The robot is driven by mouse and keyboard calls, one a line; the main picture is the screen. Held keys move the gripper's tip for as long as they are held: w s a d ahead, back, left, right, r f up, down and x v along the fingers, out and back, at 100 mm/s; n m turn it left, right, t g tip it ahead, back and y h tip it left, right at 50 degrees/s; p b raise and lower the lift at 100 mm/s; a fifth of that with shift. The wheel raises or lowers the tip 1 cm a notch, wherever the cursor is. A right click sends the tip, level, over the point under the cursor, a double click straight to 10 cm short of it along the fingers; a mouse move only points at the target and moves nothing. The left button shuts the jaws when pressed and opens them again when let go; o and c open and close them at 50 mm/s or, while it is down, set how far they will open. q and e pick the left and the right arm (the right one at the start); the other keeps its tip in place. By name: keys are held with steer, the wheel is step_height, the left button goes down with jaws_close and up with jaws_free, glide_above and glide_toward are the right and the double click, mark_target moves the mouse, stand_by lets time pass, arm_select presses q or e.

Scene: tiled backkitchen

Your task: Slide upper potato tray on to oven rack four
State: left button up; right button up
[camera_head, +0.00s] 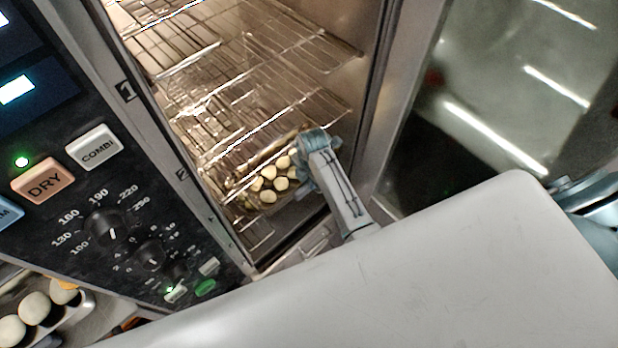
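A tray of pale round potatoes (268,184) is inside the open oven, low in the cavity below several wire racks. Its far edge and much of its rim are hard to make out. My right gripper (308,150) reaches into the oven at the tray's right end, over or against its edge. Its fingertips are not clear, so I cannot tell whether it grips the tray. The oven racks (250,75) above are empty. I cannot tell which numbered level the tray is on. My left gripper is not in view.
The oven's control panel (90,190) and numbered frame stand at the left. The open glass door (480,100) is at the right. My large pale body part covers the bottom.

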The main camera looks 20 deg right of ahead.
steer(key=o, duration=0.4)
steer(key=shift+o, duration=0.2)
steer(key=shift+s, duration=0.15)
steer(key=shift+r, duration=0.3)
step_height(320, 180, up, 10)
steer(key=b, duration=0.2)
steer(key=shift+s+r+b, duration=0.15)
steer(key=shift+s+b, duration=0.1)
steer(key=shift+b, duration=0.15)
steer(key=shift+d, duration=0.1)
